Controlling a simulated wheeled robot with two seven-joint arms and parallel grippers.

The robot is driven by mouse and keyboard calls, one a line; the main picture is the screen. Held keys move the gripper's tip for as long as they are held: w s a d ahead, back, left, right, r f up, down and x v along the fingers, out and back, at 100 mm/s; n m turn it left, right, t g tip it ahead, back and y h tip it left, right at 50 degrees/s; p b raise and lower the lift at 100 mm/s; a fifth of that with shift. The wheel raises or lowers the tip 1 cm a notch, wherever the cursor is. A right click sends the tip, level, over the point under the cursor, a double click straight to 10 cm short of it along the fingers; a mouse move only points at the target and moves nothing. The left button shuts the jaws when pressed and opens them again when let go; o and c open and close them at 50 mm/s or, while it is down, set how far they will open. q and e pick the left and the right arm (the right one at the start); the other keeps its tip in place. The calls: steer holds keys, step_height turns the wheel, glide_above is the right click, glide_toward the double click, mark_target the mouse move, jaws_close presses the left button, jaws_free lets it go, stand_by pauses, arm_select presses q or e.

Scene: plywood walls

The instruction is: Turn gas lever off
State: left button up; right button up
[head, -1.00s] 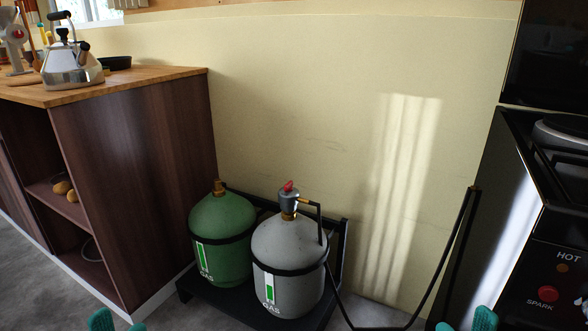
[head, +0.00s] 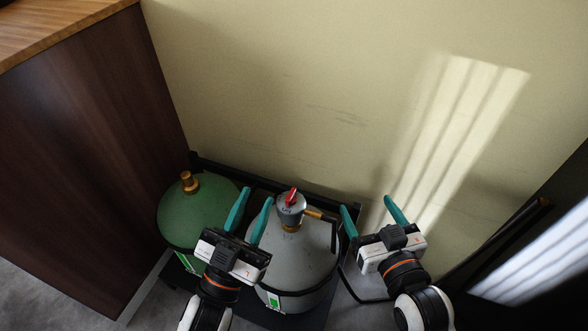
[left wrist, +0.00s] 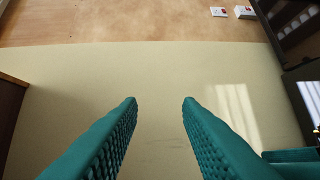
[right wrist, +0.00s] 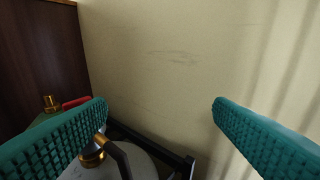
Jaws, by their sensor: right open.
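The red gas lever (head: 292,196) sits on top of the grey regulator (head: 290,210) on the grey gas bottle (head: 300,258). My left gripper (head: 256,193) is open and empty, just left of the regulator in the head view, over the gap between the bottles. My right gripper (head: 367,203) is open and empty, to the right of the regulator and its hose fitting. In the right wrist view the red lever (right wrist: 76,103) shows behind the left finger, which hides most of the regulator. The left wrist view shows open fingers (left wrist: 158,100) with nothing between them and no lever.
A green gas bottle (head: 200,212) stands left of the grey one on a black stand (head: 340,202). A dark wooden cabinet (head: 85,150) is at the left, a bare wall (head: 320,90) behind. A dark appliance (head: 540,245) is at the right, with the black hose nearby.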

arm_select(q)
step_height(320, 180, down, 5)
steer(key=w+d+n+g+y+p, duration=0.1)
steer(key=d+g+y+p, duration=0.1)
steer(key=g+y+p, duration=0.15)
steer(key=n+g+y+p, duration=0.1)
steer(key=g+p, duration=0.1)
steer(key=p, duration=0.1)
glide_toward(294, 188)
steer(key=b+x, duration=0.1)
steer(key=x, duration=0.7)
steer(key=shift+w+d+f, duration=0.15)
steer(key=shift+w, duration=0.15)
steer(key=shift+x, duration=0.75)
arm_select(e)
steer(key=s+d+f+g+h, duration=0.1)
steer(key=s+d+f+g, duration=0.2)
steer(key=s+g, duration=0.3)
steer(key=s+d+f+g+h, duration=0.2)
steer(key=s+f+g, duration=0.3)
steer(key=s, duration=0.4)
steer(key=shift+s+d+f+m+g+h, duration=0.2)
steer(key=shift+d+m+g+h, duration=0.1)
steer(key=shift+d+g, duration=0.4)
arm_select(q)
steer(key=shift+c, duration=0.2)
arm_select(e)
steer(key=shift+a+r, duration=0.1)
steer(key=shift+a, duration=0.05)
